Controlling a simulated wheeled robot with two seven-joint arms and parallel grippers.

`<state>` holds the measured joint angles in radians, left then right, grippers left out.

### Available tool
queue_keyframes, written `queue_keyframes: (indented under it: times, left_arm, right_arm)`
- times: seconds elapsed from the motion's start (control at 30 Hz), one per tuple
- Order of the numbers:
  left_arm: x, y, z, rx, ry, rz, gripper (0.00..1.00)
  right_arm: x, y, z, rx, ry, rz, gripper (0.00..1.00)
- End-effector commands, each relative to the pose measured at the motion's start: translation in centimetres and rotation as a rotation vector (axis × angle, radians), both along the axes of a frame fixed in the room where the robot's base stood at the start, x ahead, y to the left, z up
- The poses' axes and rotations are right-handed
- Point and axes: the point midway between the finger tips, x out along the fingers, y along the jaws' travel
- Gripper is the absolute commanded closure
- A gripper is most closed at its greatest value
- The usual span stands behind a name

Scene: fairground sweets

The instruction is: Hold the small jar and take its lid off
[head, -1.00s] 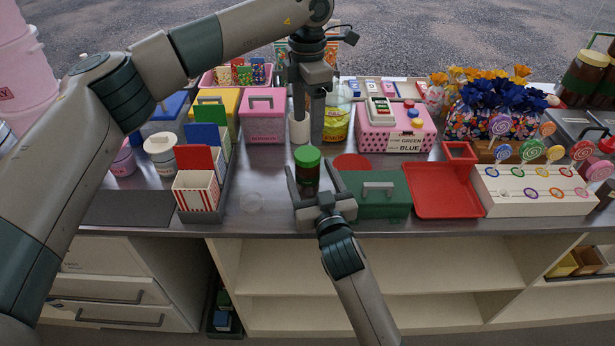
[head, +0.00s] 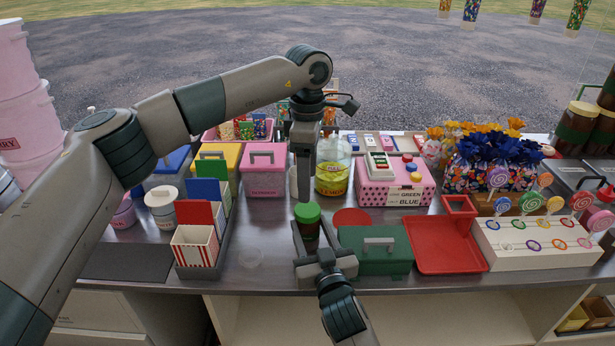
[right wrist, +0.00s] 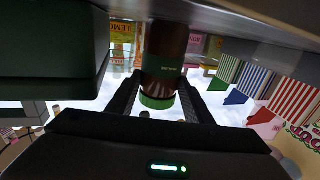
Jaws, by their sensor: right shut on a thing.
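The small jar (head: 308,232) is dark brown with a green lid (head: 307,212) and stands upright near the counter's front edge. My right gripper (head: 312,240) is shut on the jar's body from the front, a finger on each side. In the right wrist view the jar (right wrist: 165,50) appears upside down between the fingers, its green lid (right wrist: 157,101) still on. My left gripper (head: 303,185) points straight down, its tips just above or behind the lid. It shows edge-on, so its opening and any contact with the lid cannot be made out.
A green box (head: 365,259) stands close right of the jar, with a red tray (head: 447,245) beyond it. A rack with striped cartons (head: 195,248) is on the left. A yellow-filled glass jar (head: 332,178) and a pink dotted box (head: 398,188) stand behind. Bare counter lies left of the jar.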

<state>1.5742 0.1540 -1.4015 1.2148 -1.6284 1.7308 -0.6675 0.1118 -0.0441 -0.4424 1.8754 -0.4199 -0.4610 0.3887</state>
Motion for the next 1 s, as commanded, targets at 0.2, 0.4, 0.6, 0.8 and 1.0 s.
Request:
queue_keyframes:
  times: [0.2,0.4,0.6,0.8,1.0]
  left_arm:
    - [-0.01,0.0,0.03,-0.001,0.0,-0.322,0.36]
    - [-0.01,0.04,-0.02,0.001,0.001,-0.62,0.36]
    - [-0.01,0.03,-0.01,0.0,0.0,-0.867,0.36]
    - [-0.02,0.01,0.0,0.0,0.0,-0.999,0.36]
    - [-0.02,0.02,-0.01,0.0,0.0,-1.028,0.36]
  right_arm:
    - [-0.01,0.01,-0.06,0.0,0.001,0.0,1.0]
    - [-0.01,0.01,-0.07,0.0,0.001,0.0,1.0]
    - [-0.02,0.0,-0.08,-0.001,0.002,0.0,1.0]
    - [-0.02,0.01,-0.09,-0.001,0.002,0.0,1.0]
    - [-0.02,0.01,-0.1,-0.001,0.002,0.0,1.0]
